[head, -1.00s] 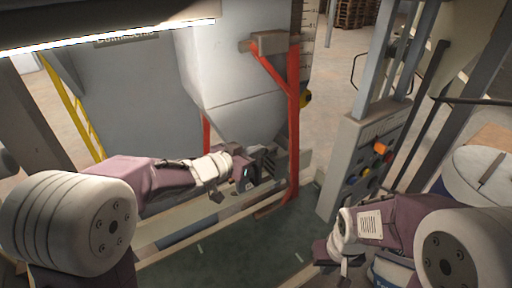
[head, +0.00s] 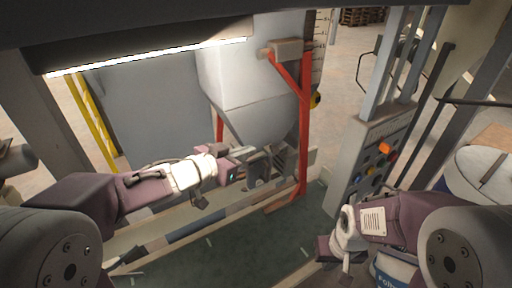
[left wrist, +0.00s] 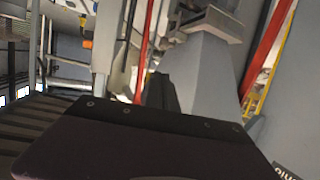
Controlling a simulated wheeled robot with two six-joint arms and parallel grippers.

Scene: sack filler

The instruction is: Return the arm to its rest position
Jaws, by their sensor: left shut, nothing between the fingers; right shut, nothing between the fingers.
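In the head view my left arm reaches in from the left, with its white wrist and purple gripper body in front of the grey hopper spout (head: 262,122). My left gripper (head: 258,156) is shut and empty, close to grey metal parts below the spout. Whether it touches them I cannot tell. In the left wrist view its dark fingers (left wrist: 160,92) show in front of a grey chute. My right gripper (head: 326,252) is at the lower right over the dark green floor, shut with nothing seen in it. Its fingertips are hard to make out.
A red frame (head: 304,125) stands just right of my left gripper. A pale rail (head: 160,228) runs beneath my left arm. A white drum (head: 478,172) is at the right. Green floor lies open in the middle.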

